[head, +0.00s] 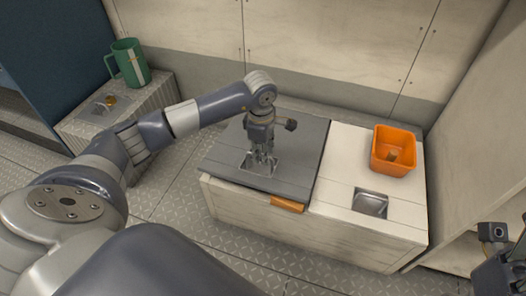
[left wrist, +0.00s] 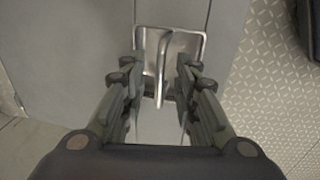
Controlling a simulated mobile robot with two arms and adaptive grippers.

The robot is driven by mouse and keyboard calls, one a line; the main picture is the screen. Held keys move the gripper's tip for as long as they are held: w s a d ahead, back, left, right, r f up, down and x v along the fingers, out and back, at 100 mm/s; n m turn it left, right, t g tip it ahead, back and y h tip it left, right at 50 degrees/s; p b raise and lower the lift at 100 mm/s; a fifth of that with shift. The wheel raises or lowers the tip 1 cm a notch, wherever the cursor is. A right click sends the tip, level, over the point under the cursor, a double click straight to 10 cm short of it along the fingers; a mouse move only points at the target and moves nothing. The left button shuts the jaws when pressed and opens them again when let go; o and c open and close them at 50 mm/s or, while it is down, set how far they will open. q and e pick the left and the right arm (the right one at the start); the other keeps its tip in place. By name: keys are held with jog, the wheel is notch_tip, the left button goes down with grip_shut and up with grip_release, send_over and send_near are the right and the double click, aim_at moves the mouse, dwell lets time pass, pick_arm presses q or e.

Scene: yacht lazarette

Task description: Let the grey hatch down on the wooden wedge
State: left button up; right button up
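The grey hatch (head: 295,150) lies on the left part of a pale locker, close to level. The wooden wedge (head: 288,203) shows at its front edge; how far it reaches under the hatch is hidden. A metal lift handle (left wrist: 163,65) stands up out of its recessed plate (left wrist: 200,42) on the hatch. My left gripper (head: 262,158) points down over this plate. In the left wrist view its fingers (left wrist: 155,78) are apart on either side of the handle, with gaps visible. My right gripper (head: 492,240) is partly in view at the right edge, away from the hatch.
An orange bin (head: 394,151) with something inside stands on the locker's right part, behind a second recessed plate (head: 370,203). A green mug (head: 129,63) stands on a ledge at the back left. Walls close off the back and right; patterned floor (head: 160,235) is in front.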

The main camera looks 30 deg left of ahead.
pick_arm(q)
grip_shut()
jog(key=shift+w+a+r+p, duration=0.1)
jog(key=shift+w+r+p, duration=0.15)
jog(key=shift+r+p, duration=0.35)
jog(key=shift+w+r+p, duration=0.2)
jog(key=shift+r+p, duration=0.15)
jog(key=shift+r, duration=0.35)
grip_release()
notch_tip(320, 180, up, 12)
jog(key=shift+s, duration=0.45)
